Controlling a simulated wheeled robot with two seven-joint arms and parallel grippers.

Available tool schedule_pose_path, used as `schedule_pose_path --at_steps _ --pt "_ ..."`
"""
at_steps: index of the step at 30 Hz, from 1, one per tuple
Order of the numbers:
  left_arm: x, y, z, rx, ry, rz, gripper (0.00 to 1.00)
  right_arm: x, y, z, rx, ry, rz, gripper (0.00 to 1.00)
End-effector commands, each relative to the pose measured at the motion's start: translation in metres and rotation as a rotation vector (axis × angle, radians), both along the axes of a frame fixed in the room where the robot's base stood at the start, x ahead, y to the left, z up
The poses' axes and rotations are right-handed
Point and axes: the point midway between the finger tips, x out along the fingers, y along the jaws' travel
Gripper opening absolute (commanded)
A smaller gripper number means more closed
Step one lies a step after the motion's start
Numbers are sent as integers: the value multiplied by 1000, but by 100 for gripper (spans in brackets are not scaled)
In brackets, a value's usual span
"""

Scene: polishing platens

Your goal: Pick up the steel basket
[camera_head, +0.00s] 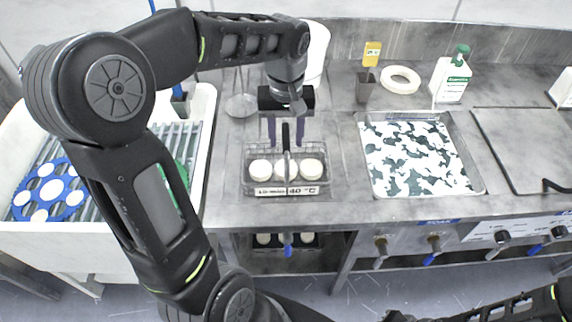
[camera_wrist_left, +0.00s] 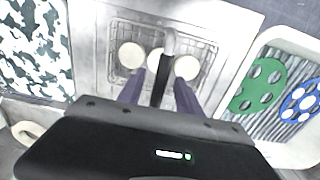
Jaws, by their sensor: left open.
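The steel basket (camera_head: 316,152) is a wire basket holding three white round discs (camera_head: 260,170), with a tall upright handle (camera_head: 286,140) with a dark grip at its middle. It sits in a recess of the steel counter, behind a label reading 40 °C. My left gripper (camera_head: 286,138) points down over the basket from the back, its two purple fingers apart. In the left wrist view the fingers (camera_wrist_left: 160,88) lie on either side of the dark grip with gaps, and the basket's mesh (camera_wrist_left: 203,58) shows beyond them. My right gripper is out of view.
At left, a white sink (camera_head: 207,115) holds a rack with blue and green perforated discs. At right are a tray (camera_head: 478,180) with a green-and-white patterned surface, a bottle (camera_head: 452,78), a white ring (camera_head: 400,79) and a dark cup (camera_head: 365,87). Knobs line the counter front.

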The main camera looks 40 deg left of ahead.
Motion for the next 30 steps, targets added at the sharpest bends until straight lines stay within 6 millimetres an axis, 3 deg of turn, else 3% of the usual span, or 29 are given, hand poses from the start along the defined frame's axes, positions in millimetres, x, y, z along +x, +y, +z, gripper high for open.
schedule_pose_path --at_steps 4,20,30 --pt "0 0 -7 0 0 1 41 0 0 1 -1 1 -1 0" --pt "0 0 -7 0 -1 1 41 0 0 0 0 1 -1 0" --pt "0 0 -7 1 -1 1 14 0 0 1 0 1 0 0"
